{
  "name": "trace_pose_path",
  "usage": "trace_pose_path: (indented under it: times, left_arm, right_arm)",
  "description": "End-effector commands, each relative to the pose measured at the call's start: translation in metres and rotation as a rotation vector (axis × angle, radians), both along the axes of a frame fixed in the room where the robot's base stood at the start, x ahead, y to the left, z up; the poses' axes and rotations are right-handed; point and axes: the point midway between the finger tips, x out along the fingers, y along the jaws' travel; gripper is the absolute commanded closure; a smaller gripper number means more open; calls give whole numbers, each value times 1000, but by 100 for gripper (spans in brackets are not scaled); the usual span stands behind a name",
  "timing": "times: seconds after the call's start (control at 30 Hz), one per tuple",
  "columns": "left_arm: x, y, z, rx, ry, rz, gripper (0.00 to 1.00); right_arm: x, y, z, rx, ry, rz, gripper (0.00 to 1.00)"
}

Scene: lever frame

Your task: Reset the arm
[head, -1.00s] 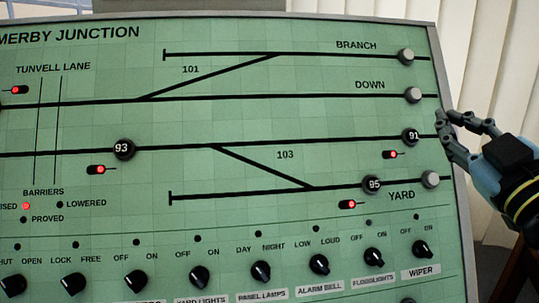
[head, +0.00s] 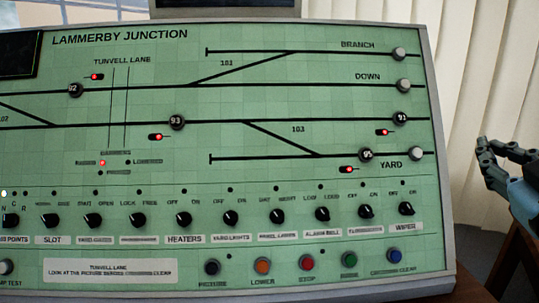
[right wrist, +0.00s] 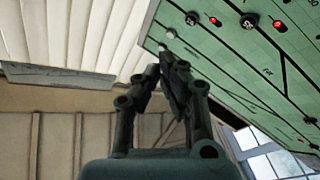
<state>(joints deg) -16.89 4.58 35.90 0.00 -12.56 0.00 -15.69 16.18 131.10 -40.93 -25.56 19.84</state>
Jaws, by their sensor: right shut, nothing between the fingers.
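My right gripper (head: 487,153) is at the right side of the head view, beside the panel's right edge and apart from it. It also shows in the right wrist view (right wrist: 168,62), with its fingers together and nothing between them. The green signal panel (head: 330,110) is headed Lammerby Junction and fills most of the head view. Its track diagram has knobs marked 91 (head: 401,118), 95 (head: 366,154) and 93 (head: 177,122). Grey buttons sit at the Branch (head: 399,54), Down (head: 403,86) and Yard (head: 415,153) line ends. My left gripper is not in view.
A row of black rotary switches, including Wiper (head: 406,208) and Heaters (head: 185,219), runs below the diagram. Below are coloured push buttons, among them a red Stop button (head: 306,263). Pale vertical blinds (head: 480,70) hang behind. Free space lies right of the panel.

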Motion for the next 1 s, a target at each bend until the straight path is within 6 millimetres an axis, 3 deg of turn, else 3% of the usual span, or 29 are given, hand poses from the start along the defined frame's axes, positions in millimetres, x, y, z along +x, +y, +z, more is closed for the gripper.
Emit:
trace_pose_path:
  times: [0.17,0.37,0.6,0.73,0.9,1.0]
  left_arm:
    - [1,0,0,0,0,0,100]
    - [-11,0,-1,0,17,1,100]
    - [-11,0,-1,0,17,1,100]
    - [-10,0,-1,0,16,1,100]
    - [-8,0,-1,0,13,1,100]
    - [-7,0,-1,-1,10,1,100]
  right_arm:
    - [-18,-14,-43,110,166,-92,100]
    - [-59,-18,-111,253,452,-193,100]
    - [-137,6,-189,401,872,-243,100]
    - [-182,26,-215,455,1081,-231,100]
    - [-238,54,-234,504,1325,-188,100]
    - [-229,50,-270,503,1337,-199,100]
